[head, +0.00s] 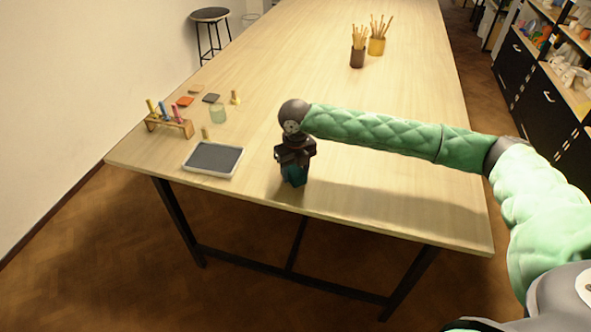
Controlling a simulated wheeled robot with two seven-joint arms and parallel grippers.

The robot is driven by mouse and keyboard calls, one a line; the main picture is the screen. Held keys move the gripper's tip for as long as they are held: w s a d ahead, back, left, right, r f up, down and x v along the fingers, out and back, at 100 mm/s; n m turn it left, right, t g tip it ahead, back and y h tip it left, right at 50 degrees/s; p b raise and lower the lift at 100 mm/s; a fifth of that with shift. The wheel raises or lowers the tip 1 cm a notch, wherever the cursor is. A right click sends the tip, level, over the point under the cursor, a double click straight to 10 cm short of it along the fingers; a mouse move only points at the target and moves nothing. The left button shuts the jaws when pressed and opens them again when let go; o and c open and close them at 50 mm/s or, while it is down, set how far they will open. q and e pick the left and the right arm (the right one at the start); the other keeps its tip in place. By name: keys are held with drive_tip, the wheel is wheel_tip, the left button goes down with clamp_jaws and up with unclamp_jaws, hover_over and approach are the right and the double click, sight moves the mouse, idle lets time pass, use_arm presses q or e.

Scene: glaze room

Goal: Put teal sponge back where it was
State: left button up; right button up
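My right gripper (295,172) points down near the table's front edge, right of the grey tray. The teal sponge (294,176) shows between and below its dark fingers, and the gripper appears shut on it. The sponge's upper part is hidden by the fingers. I cannot tell whether its underside touches the table (380,205). My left gripper is not in view.
Left of the gripper lie a white-rimmed grey tray (213,159), a wooden rack (169,126) with coloured tools, a glass (218,113), and small orange and dark pieces. Two brush pots (357,57) (377,46) stand further back. The table's right side is clear.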

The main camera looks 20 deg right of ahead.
sight(296, 170)
drive_tip(key=shift+o, duration=1.1)
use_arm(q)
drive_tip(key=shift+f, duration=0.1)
use_arm(e)
drive_tip(key=shift+r, duration=0.15)
drive_tip(key=shift+w+r, duration=0.1)
drive_tip(key=shift+r, duration=0.2)
use_arm(q)
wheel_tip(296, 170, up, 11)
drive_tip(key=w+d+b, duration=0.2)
drive_tip(key=b, duration=0.2)
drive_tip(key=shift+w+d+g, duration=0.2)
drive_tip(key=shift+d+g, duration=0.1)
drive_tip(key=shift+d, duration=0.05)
use_arm(e)
wheel_tip(296, 170, up, 11)
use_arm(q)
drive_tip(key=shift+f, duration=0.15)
